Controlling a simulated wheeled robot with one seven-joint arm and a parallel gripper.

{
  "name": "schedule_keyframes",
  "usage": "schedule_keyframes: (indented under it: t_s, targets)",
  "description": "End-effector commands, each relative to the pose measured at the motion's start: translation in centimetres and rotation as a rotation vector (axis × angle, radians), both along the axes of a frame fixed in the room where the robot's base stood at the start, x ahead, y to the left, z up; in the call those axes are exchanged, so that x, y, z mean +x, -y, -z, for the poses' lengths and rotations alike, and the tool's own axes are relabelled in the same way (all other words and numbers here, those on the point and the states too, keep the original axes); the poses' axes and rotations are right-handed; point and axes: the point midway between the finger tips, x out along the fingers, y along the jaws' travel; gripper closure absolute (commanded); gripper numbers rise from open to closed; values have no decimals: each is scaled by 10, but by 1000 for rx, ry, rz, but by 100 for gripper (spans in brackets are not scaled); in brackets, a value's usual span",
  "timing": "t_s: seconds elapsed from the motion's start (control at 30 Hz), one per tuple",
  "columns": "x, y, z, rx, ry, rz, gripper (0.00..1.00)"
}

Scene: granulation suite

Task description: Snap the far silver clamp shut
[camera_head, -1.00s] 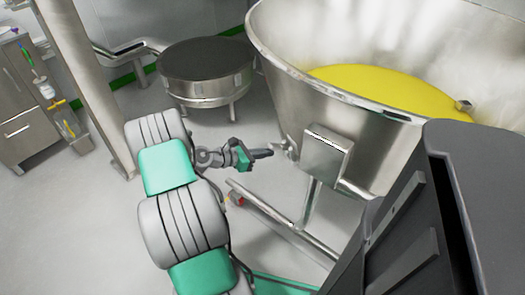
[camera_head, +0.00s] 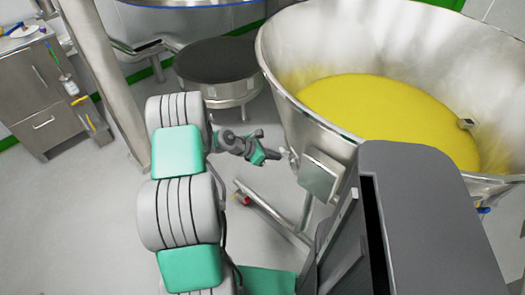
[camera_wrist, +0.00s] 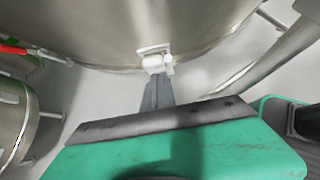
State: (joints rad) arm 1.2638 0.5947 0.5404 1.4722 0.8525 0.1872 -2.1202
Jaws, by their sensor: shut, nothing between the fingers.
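A small silver clamp (camera_head: 292,158) sits on the outer wall of the large steel vessel (camera_head: 300,118), left of a square metal box. The clamp also shows in the wrist view (camera_wrist: 155,58), at the vessel's lower edge, straight ahead of my fingers. My gripper (camera_head: 280,155) is shut and empty, with its tips at or very close to the clamp. In the wrist view my gripper (camera_wrist: 157,84) has its grey fingers together just below the clamp, partly overlapping it. I cannot tell whether they touch, or whether the clamp is open.
Yellow powder (camera_head: 380,115) fills the vessel. The square metal box (camera_head: 318,175) projects beside the clamp. A steel leg frame with a red caster (camera_head: 243,199) stands below. A round steel drum with a dark top (camera_head: 215,60) stands behind. A cabinet (camera_head: 40,95) is at far left.

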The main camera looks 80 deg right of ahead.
Motion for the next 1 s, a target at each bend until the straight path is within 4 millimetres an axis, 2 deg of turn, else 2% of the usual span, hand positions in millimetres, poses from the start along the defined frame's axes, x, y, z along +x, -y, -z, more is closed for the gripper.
schedule_keyframes:
  t_s: [0.77,0.87,1.0]
  targets:
    - [-6,5,-9,-11,-5,6,100]
    - [0,0,-3,-8,-5,4,100]
    - [17,-15,17,3,-4,-1,100]
